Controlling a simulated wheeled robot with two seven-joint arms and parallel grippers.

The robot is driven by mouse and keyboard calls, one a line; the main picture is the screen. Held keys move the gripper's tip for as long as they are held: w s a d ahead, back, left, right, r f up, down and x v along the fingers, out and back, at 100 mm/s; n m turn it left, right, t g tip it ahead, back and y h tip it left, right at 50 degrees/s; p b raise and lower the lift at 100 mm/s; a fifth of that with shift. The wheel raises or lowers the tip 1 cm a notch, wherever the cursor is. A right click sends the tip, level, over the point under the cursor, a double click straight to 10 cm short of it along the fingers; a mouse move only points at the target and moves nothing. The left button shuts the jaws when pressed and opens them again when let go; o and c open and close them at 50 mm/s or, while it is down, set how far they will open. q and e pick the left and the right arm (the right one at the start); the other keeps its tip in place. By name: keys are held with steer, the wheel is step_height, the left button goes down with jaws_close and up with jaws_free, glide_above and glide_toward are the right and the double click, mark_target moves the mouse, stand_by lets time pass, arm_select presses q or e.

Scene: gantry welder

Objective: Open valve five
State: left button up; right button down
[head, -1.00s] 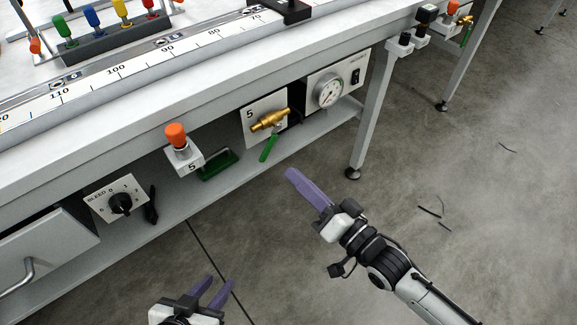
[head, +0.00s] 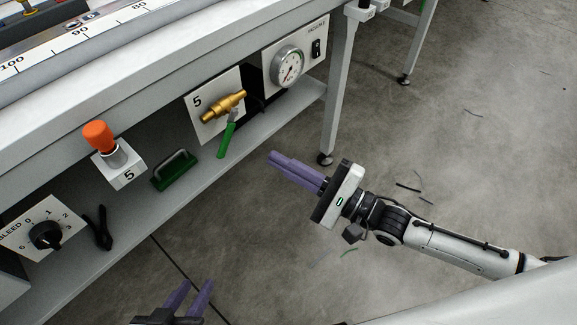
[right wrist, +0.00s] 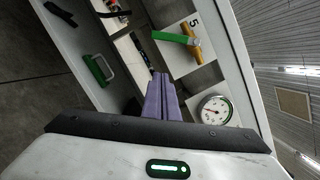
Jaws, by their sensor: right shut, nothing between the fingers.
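Valve five is a brass valve (head: 222,107) on a white plate marked 5 under the bench edge. Its green lever (head: 227,139) hangs down, slightly tilted. In the right wrist view the brass body (right wrist: 194,44) and the green lever (right wrist: 172,38) show above the fingers. My right gripper (head: 272,160) is shut and empty, to the right of and a little below the lever, apart from it. Its purple fingers (right wrist: 160,80) point toward the panel in the wrist view. My left gripper (head: 192,290) is at the bottom of the head view, its two purple fingers apart with nothing between them.
A pressure gauge (head: 287,66) sits right of the valve. An orange-capped knob (head: 99,137), a green-handled block (head: 175,171) and a black bleed dial (head: 45,235) are to the left. A bench leg (head: 338,90) stands behind my right gripper.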

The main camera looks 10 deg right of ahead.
mark_target(226, 141)
steer(key=w+a+r, duration=0.2)
steer(key=a+r, duration=0.1)
steer(key=a, duration=0.4)
